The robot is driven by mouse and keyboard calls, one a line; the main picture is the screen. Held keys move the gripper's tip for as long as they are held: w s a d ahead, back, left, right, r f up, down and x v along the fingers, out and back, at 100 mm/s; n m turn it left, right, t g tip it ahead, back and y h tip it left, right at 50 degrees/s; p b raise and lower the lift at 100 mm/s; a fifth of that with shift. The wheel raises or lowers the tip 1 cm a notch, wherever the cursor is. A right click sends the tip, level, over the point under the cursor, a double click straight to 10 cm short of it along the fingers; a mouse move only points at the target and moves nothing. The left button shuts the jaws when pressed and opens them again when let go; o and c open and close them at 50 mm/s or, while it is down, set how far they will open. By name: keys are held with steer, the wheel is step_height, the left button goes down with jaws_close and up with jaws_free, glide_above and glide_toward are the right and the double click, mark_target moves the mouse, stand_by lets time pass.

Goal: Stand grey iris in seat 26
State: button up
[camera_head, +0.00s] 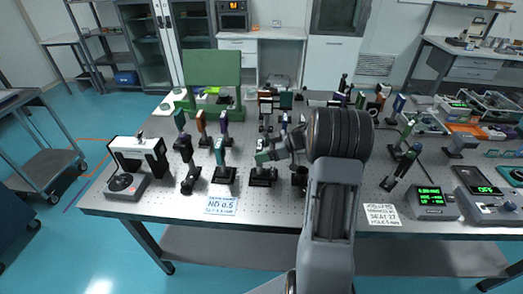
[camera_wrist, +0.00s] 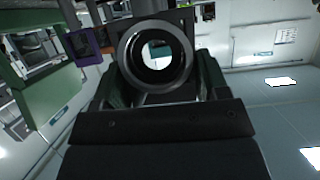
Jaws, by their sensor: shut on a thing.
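My gripper (camera_head: 270,152) is over the middle front of the perforated optical table (camera_head: 330,207), close to a mount with a black base (camera_head: 262,178). In the wrist view my gripper (camera_wrist: 160,85) is shut on a dark round ring with a clear hole, which I take for the grey iris (camera_wrist: 130,55). Its face is towards the wrist camera, with light showing through the hole. In the head view the arm and gripper partly hide the held piece, and I cannot tell whether its foot touches anything. No label for seat 26 is legible.
Post-mounted optics (camera_head: 222,150) stand close on the left, with a white-bridged device (camera_head: 138,158) beyond. A green panel (camera_head: 212,70) rises behind. Paper labels (camera_head: 221,206) (camera_head: 382,214) lie at the front. A green-lit meter (camera_head: 431,201) is at right. The front edge strip is mostly clear.

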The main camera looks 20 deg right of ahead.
steer(key=o, duration=1.7)
steer(key=shift+c, duration=0.2)
steer(key=v, duration=1.1)
steer(key=w+a+r+m+t+h, duration=0.5)
steer(key=w+r+m+t+h, duration=0.25)
steer(key=r+h, duration=0.45)
steer(key=s+a+f+m+g, duration=0.1)
steer(key=s+a+f+g, duration=0.2)
steer(key=s+a, duration=0.2)
steer(key=s+a+f+m+g, duration=0.2)
steer(key=s+a+f+g, duration=0.2)
steer(key=s, duration=0.7)
steer(key=s+a+f+m+g, duration=0.1)
steer(key=s+a+f+g, duration=0.2)
steer(key=s, duration=0.5)
steer(key=a+f+b, duration=0.1)
steer(key=a, duration=0.1)
steer(key=shift+s+a, duration=0.2)
steer(key=shift+a, duration=0.2)
steer(key=shift+f+m+g, duration=0.15)
steer(key=shift+m+g, duration=0.1)
steer(key=shift+m, duration=0.1)
